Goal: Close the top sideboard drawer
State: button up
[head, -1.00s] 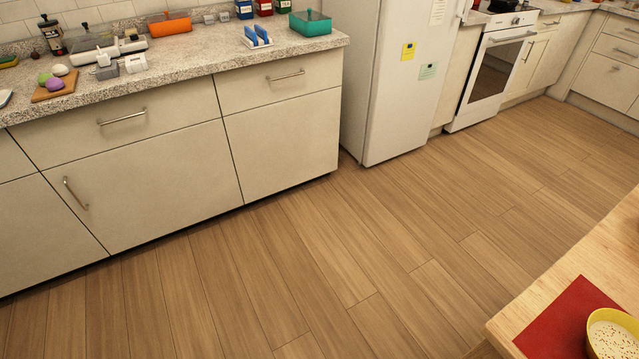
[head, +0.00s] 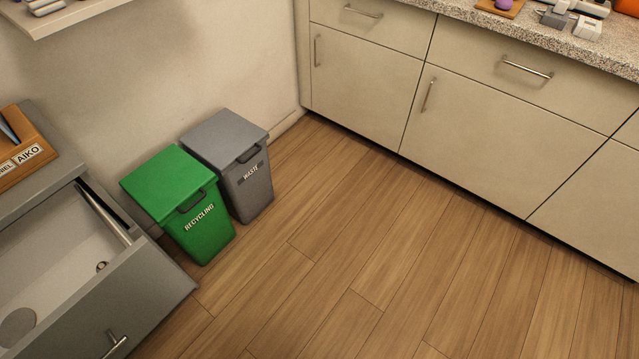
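A grey sideboard (head: 35,200) stands at the left edge in the head view, partly cut off by the frame. Its top drawer (head: 144,290) is pulled out, with its pale inside showing. A metal bar handle (head: 115,344) is on the drawer's front face, near the bottom edge of the view. A small ring-like item (head: 102,267) and a round grey item (head: 16,326) lie in the drawer. My gripper is not in view.
A green recycling bin (head: 165,185) and a grey waste bin (head: 222,140) stand by the wall, just beyond the drawer. Cream kitchen cabinets (head: 370,90) run along the upper right. A wall shelf (head: 70,20) hangs at upper left. The wooden floor (head: 330,260) between is clear.

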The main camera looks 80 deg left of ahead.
aim_at(50, 257)
jog(key=u, duration=3.95)
jog(key=k+j, duration=0.1)
jog(key=j, duration=0.3)
jog(key=k+j+z, duration=0.1)
jog(key=j, duration=0.3)
jog(key=k+j, duration=0.1)
jog(key=j, duration=0.3)
jog(key=k+j+z, duration=0.1)
jog(key=j, duration=0.3)
